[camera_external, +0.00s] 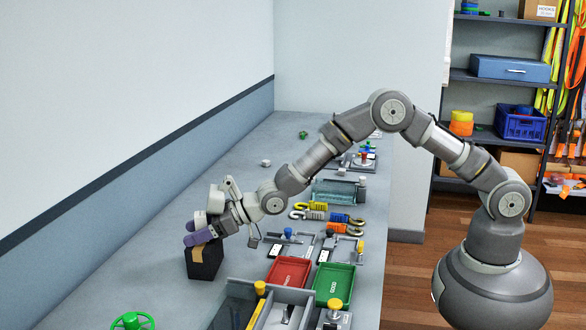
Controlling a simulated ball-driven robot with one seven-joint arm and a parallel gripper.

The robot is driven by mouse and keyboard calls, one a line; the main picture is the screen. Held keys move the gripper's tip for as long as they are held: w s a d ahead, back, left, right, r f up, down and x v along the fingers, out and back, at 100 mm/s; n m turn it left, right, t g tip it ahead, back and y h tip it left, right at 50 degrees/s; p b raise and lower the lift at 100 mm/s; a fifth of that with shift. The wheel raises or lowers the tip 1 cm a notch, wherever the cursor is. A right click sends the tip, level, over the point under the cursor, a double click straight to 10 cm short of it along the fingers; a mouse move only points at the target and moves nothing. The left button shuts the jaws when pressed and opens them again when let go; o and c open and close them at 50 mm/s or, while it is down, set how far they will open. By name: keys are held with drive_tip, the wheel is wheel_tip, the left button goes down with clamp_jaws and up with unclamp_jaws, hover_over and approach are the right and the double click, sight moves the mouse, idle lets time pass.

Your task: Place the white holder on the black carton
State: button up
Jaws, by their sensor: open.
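The black carton (206,267) stands on the grey bench at the lower left, with a tan patch near its top. My gripper (196,236) is right at the top of the carton and covers part of it. The jaws are open; the exact gap between gripper and carton cannot be told. I cannot pick out the white holder with certainty. A small whitish piece (265,162) lies on the bench further back, near the wall. Pale parts at my gripper may be its own body or a held-up thing; I cannot tell which.
A red tray (288,272) and a green tray (334,284) lie right of the carton. Yellow and blue hooks (327,215) and a glassy bin (338,191) are behind them. A green handwheel (133,321) is in front. The bench along the wall is mostly clear.

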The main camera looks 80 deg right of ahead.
drive_tip(key=shift+r, duration=0.2)
drive_tip(key=shift+s+d+r+p, duration=0.1)
drive_tip(key=shift+s+r+p, duration=0.1)
drive_tip(key=shift+s+p, duration=0.1)
drive_tip(key=p+v, duration=0.2)
drive_tip(key=v, duration=0.9)
drive_tip(key=shift+d+p, duration=0.15)
drive_tip(key=shift+p, duration=0.2)
drive_tip(key=shift+s, duration=0.1)
drive_tip(key=d+r+m+t+h, duration=0.1)
drive_tip(key=d+r, duration=0.2)
drive_tip(key=r, duration=0.7)
drive_tip(key=s+d+r+h, duration=0.1)
drive_tip(key=d+r, duration=0.2)
drive_tip(key=r, duration=0.7)
drive_tip(key=d+r+m+t+h, duration=0.1)
drive_tip(key=d+r, duration=0.2)
drive_tip(key=r, duration=0.6)
drive_tip(key=s+d+r+m+h, duration=0.1)
drive_tip(key=s+d+r, duration=0.2)
drive_tip(key=s+r, duration=0.7)
drive_tip(key=s+d+r+m+t+h, duration=0.1)
drive_tip(key=s+d+r, duration=0.1)
drive_tip(key=s+r, duration=0.9)
wheel_tip(320, 180, up, 4)
drive_tip(key=shift+s+d+f, duration=0.1)
drive_tip(key=shift+s+d, duration=0.1)
drive_tip(key=shift+d, duration=0.2)
